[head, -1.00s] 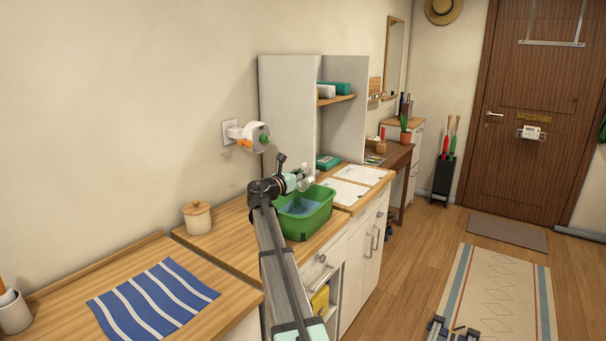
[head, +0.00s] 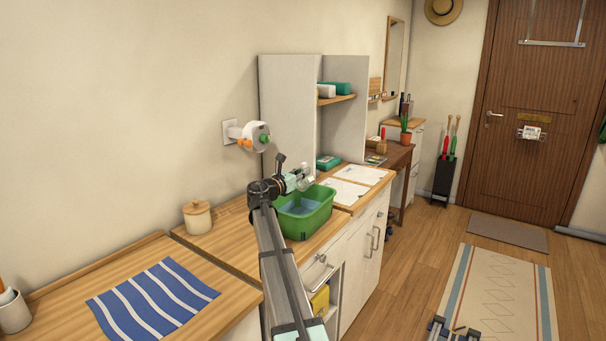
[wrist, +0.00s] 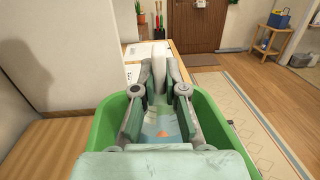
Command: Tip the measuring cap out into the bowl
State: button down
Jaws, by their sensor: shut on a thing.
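The bowl, a green tub (head: 318,220), stands on the wooden counter beyond my arm in the head view. Its green rim also shows around my gripper in the wrist view (wrist: 103,128). Something bluish lies in the bowl. My gripper (head: 305,181) is above the bowl, and it shows in the wrist view (wrist: 159,88) too. Its fingers are shut on a pale, whitish thing (wrist: 160,62), which seems to be the measuring cap. The fingers partly hide it, and I cannot tell its tilt or what is inside it.
White papers (head: 350,191) lie on the counter just beyond the bowl. A lidded jar (head: 197,218) and a striped blue cloth (head: 153,299) are on the nearer counter. A tall white shelf unit (head: 290,120) stands against the wall behind the bowl.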

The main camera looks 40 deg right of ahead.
jog(key=shift+a+h+b, duration=0.3)
jog(key=shift+h+b, duration=0.1)
jog(key=shift+b, duration=0.65)
dwell(1.6)
jog(key=shift+r, duration=0.1)
jog(key=shift+d+r+p, duration=0.15)
jog(key=shift+r+p, duration=0.1)
jog(key=shift+p, duration=0.85)
jog(key=shift+d+y+p, duration=0.15)
jog(key=shift+y+p, duration=0.35)
jog(key=shift+p, duration=0.65)
jog(key=shift+d+f+g+y+p, duration=0.2)
jog(key=shift+d+g+y+p, duration=0.15)
jog(key=shift+p, duration=0.9)
jog(key=shift+f, duration=0.1)
jog(key=shift+f, duration=0.15)
jog(key=shift+w+d+y+p, duration=0.1)
jog(key=shift+y+p, duration=0.25)
jog(key=shift+p, duration=0.6)
jog(key=p, duration=0.3)
jog(key=shift+d+y+p, duration=0.3)
jog(key=shift+y, duration=0.1)
